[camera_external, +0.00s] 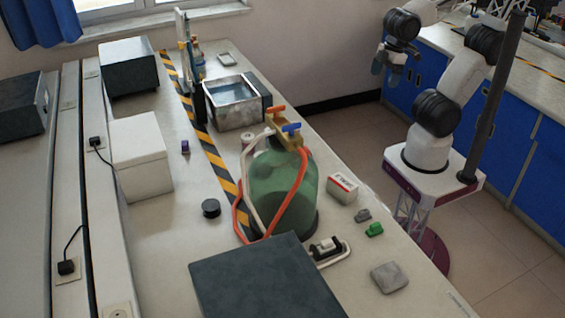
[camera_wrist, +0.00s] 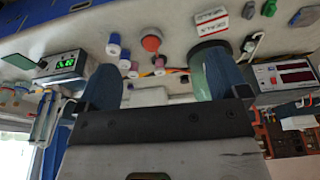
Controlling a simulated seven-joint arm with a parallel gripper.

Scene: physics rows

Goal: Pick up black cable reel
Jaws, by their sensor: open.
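A small, round, black object (camera_external: 211,208), which looks like the cable reel, lies flat on the white bench, left of the green jug and beside the striped tape. I cannot make it out in the wrist view. My gripper (camera_external: 387,70) is raised off the right side of the bench, well apart from the black object. In the wrist view my gripper (camera_wrist: 158,88) has its two fingers spread wide with nothing held between them.
The green jug (camera_external: 277,185) with orange and white hoses stands between my arm and the black object. A dark flat-topped box (camera_external: 265,280) is in front, a white box (camera_external: 140,155) behind left, a metal basin (camera_external: 232,104) farther back. Bench around the black object is clear.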

